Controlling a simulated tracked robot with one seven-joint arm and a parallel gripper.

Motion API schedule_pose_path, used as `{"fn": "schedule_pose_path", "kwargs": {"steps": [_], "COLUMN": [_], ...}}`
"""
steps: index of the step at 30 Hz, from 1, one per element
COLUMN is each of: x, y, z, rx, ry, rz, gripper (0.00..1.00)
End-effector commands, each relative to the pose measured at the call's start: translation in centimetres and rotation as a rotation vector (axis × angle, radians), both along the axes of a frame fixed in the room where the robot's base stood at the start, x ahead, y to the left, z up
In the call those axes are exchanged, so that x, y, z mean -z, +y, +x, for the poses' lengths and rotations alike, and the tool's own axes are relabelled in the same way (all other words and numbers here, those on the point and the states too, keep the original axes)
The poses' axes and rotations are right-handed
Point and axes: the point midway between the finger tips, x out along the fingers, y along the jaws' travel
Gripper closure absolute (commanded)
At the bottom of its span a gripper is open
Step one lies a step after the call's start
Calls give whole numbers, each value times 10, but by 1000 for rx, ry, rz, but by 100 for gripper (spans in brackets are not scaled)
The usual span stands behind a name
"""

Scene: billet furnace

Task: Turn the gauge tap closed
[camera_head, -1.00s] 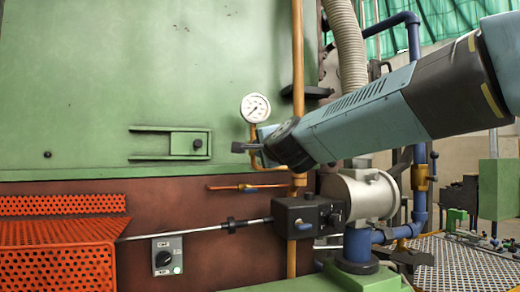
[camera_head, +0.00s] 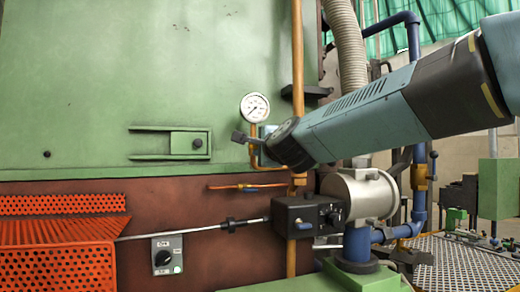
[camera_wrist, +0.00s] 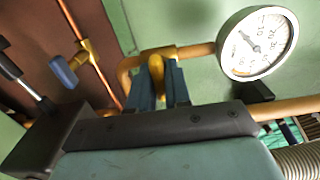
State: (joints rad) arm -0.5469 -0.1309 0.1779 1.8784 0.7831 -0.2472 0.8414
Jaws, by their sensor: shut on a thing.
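The gauge tap (camera_wrist: 156,66) shows in the wrist view as a yellow handle on the copper gauge pipe, below and left of the round white pressure gauge (camera_wrist: 258,44). My gripper (camera_wrist: 160,84) is shut on this handle, with one blue finger on each side of it. In the head view the gauge (camera_head: 255,107) is on its copper pipe in front of the green furnace wall. There my gripper is just below the gauge, and the tap is hidden behind it and my wrist.
A blue-handled valve (camera_wrist: 63,72) on a thin copper pipe is close by; it also shows in the head view (camera_head: 248,187). A vertical copper pipe (camera_head: 298,60) passes behind my arm. A black box (camera_head: 300,216) and a grey cylinder (camera_head: 360,195) stand below it.

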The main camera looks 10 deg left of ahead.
Motion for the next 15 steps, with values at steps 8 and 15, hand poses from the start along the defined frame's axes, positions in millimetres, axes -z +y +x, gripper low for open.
{"fn": "schedule_pose_path", "kwargs": {"steps": [8, 15], "x": [4, 2], "y": [-1, -1], "z": [1, 0], "rx": [2, 1], "ry": [6, 3], "rz": [-4, -2], "gripper": [62, 62]}}
